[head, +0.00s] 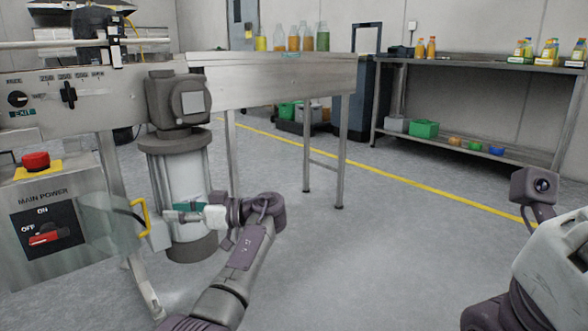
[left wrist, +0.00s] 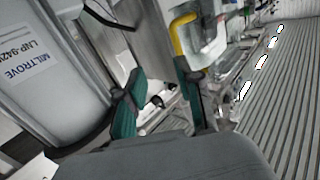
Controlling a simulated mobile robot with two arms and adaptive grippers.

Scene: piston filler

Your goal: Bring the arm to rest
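My left arm reaches in from the bottom of the head view. Its gripper (head: 185,211), with teal finger pads, points left in front of the machine's grey motor cylinder (head: 180,165) and right of the yellow handle (head: 140,216). In the left wrist view the two fingers (left wrist: 160,105) stand apart with nothing held between them. The yellow handle (left wrist: 180,38) shows beyond the fingers, apart from them. The labelled grey cylinder (left wrist: 60,75) is on the left there. Part of my right arm shows at the right edge of the head view; its gripper is out of view.
The control box with a red-handled power switch (head: 45,238) and red button (head: 36,161) stands left of the gripper. A steel table (head: 270,80) with several bottles is behind. A shelf (head: 480,67) stands at back right. The middle floor (head: 350,240) is clear.

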